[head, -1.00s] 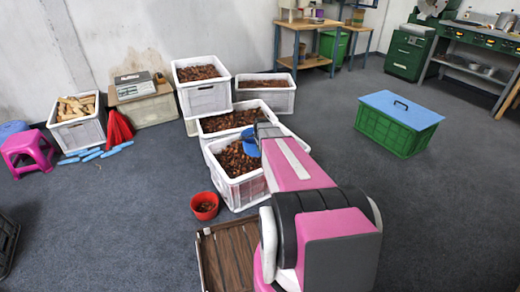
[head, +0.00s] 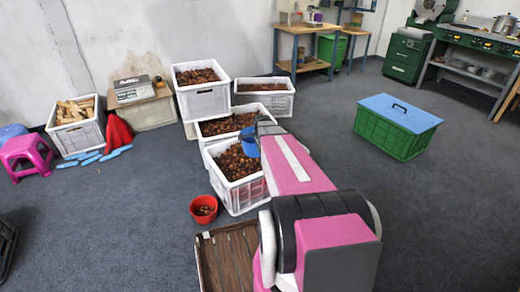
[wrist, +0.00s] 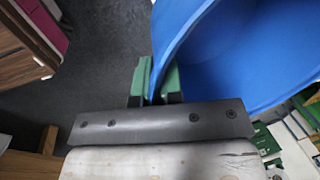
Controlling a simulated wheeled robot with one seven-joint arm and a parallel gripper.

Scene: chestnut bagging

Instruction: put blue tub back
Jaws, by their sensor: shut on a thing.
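The blue tub (head: 249,141) shows in the head view as a small blue patch left of my arm's far end, over the nearer chestnut crates; my arm hides the rest. In the wrist view the tub (wrist: 250,55) fills the upper right, tilted, with its smooth inside facing the camera. My gripper (wrist: 157,82) has green fingers shut on the tub's rim, one on each side of the wall. No chestnuts show in the visible part of the tub. The gripper fingers are hidden in the head view.
White crates of chestnuts (head: 236,193) stand in the middle. A red bowl (head: 203,208) and a brown slatted tray (head: 228,258) are in front. A green crate with a blue lid (head: 398,128) stands at right. Grey floor is open on the right.

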